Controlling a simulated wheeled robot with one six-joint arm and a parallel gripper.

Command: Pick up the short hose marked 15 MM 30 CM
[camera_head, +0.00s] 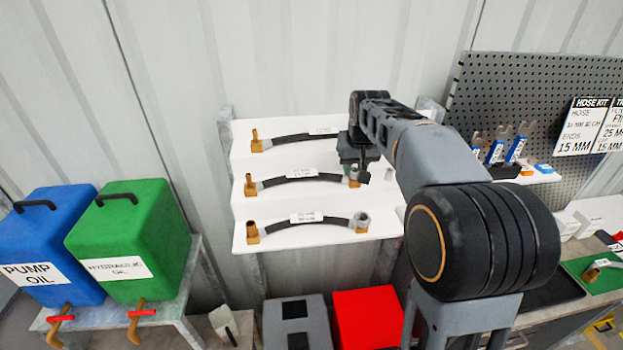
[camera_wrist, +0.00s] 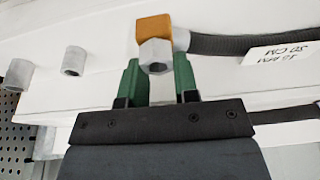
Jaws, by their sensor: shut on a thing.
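Three black hoses with brass ends lie on a stepped white rack (camera_head: 240,150): a top hose (camera_head: 298,137), a middle hose (camera_head: 303,177) and a bottom hose (camera_head: 298,222). My gripper (camera_wrist: 157,80) is shut on the right end of the middle hose, its green fingers on either side of the grey nut (camera_wrist: 155,54) below a brass elbow (camera_wrist: 154,27). In the wrist view this hose (camera_wrist: 215,44) runs right to a white label (camera_wrist: 283,54), upside down and ending in CM; its numbers are hard to read. My arm hides the top hose's right end.
Loose grey fittings (camera_wrist: 75,61) stand beside the held end in the wrist view. A pegboard (camera_head: 520,95) with a HOSE KIT card (camera_head: 590,127) is at right. Blue (camera_head: 52,250) and green (camera_head: 130,235) oil containers stand at left. A red box (camera_head: 367,318) sits below the rack.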

